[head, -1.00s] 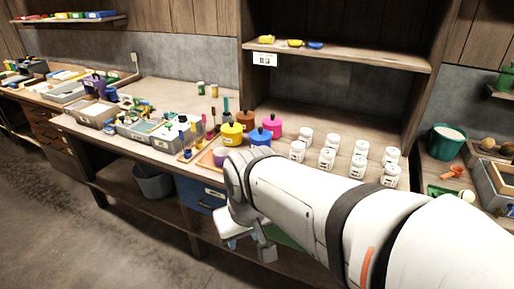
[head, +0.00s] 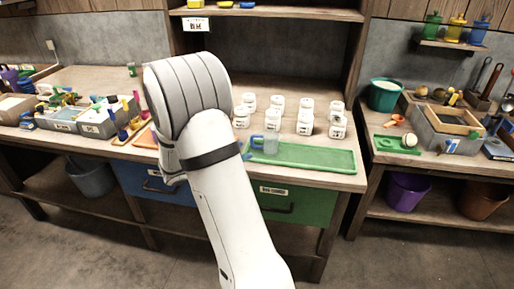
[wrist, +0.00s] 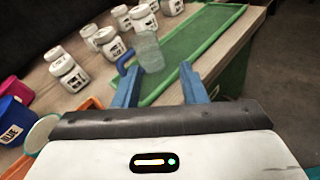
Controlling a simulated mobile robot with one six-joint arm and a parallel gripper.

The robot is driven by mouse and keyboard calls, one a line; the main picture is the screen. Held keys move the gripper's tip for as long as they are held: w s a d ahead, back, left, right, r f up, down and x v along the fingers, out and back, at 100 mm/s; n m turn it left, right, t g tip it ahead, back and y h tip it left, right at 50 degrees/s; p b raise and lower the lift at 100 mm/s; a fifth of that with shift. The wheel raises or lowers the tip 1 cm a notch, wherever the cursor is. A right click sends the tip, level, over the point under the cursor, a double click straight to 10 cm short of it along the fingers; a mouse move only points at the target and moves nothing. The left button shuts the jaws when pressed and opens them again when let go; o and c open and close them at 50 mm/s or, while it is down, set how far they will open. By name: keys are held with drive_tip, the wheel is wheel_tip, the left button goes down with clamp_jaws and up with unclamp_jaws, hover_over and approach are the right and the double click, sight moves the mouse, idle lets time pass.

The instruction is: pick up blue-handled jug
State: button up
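The blue-handled jug (head: 271,144) is a small, clear, pale container standing upright at the left end of a green mat on the bench. In the wrist view the jug (wrist: 149,52) stands just beyond my fingertips, toward the left of the gap between them. Its blue handle (wrist: 126,60) points left, close to the left fingertip. My gripper (wrist: 160,72) is open with two blue fingers spread and nothing held. In the head view my arm hides most of the gripper.
Several white labelled jars (head: 304,120) stand close behind the jug; they also show in the wrist view (wrist: 108,42). The green mat (head: 320,157) is bare right of the jug. A shelf (head: 265,12) hangs above.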

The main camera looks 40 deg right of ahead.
sight(264, 143)
drive_tip(key=w+f+n+t, duration=0.1)
drive_tip(key=w+f+n+t+h, duration=0.1)
drive_tip(key=w+f, duration=0.1)
drive_tip(key=w+d+f+n+b, duration=0.1)
drive_tip(key=w+n, duration=0.1)
drive_tip(key=shift+w+f+t+h, duration=0.25)
drive_tip(key=shift+t+h, duration=0.15)
drive_tip(key=shift+w+d+f, duration=0.1)
drive_tip(key=shift+w+d, duration=0.1)
drive_tip(key=shift+w, duration=0.05)
drive_tip(key=shift+w+d, duration=0.15)
drive_tip(key=shift+d, duration=0.5)
drive_tip(key=shift+w+d, duration=0.15)
drive_tip(key=shift+d, duration=0.45)
drive_tip(key=d, duration=0.3)
drive_tip(key=w+d, duration=0.1)
drive_tip(key=d, duration=0.1)
drive_tip(key=shift+f, duration=0.3)
drive_tip(key=shift+a, duration=0.1)
drive_tip(key=shift+c, duration=0.5)
drive_tip(key=shift+t, duration=0.3)
clamp_jaws()
